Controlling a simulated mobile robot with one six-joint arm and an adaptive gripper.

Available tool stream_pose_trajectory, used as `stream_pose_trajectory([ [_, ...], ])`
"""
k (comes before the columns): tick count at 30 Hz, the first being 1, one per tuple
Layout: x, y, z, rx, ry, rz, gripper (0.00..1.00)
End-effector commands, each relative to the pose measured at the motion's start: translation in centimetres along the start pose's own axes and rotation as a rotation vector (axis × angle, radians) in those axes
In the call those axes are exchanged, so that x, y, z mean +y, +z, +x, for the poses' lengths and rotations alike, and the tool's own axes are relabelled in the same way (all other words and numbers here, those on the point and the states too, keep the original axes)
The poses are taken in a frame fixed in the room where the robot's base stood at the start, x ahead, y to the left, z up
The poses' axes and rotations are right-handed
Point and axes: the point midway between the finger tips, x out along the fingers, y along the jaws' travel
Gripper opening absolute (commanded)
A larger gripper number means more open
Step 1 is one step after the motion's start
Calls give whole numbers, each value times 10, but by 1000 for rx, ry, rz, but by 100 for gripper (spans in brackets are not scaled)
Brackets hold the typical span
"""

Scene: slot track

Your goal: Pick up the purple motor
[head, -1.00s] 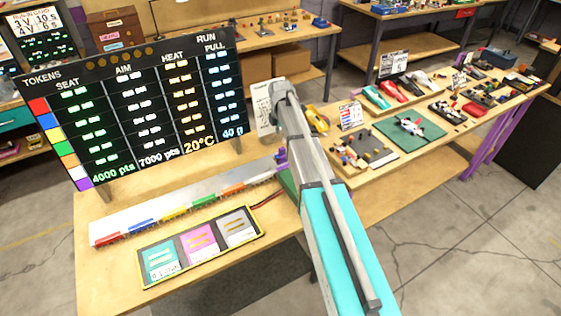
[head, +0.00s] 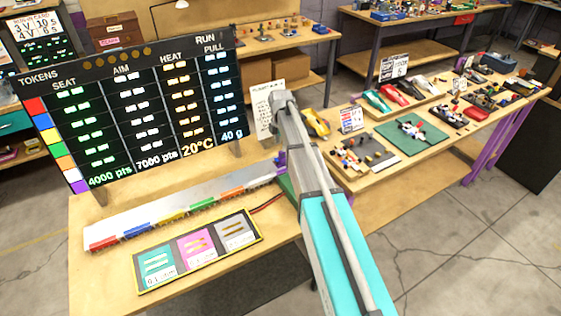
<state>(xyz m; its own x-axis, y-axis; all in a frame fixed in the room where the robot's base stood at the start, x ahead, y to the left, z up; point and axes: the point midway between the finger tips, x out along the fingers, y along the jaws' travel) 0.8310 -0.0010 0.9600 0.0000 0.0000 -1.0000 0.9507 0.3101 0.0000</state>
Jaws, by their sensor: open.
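A small purple piece (head: 281,163), which looks like the purple motor, shows at the far right end of the long pale strip (head: 185,203) on the table. It stands just left of my arm, which covers part of that area. Other coloured motors line the front edge of the strip: red (head: 103,243), blue (head: 137,230), yellow (head: 171,217), green (head: 202,204) and orange (head: 232,193). My arm reaches over the right part of the table and hides its own end. My gripper and its fingers cannot be seen.
A black scoreboard (head: 130,110) stands behind the strip. A tray with teal, pink and grey panels (head: 197,246) lies in front of it. A dark green block (head: 286,185) sits beside my arm. The right-hand table holds toy cars and a green mat (head: 412,148).

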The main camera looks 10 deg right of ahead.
Motion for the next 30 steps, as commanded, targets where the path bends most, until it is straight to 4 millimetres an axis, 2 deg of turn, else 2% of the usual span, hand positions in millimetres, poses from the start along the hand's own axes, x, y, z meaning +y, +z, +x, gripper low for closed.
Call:
stream_pose_trajectory([
  [18,-2,1,44,0,0,0,66],
  [30,-2,1,50,0,0,0,66],
])
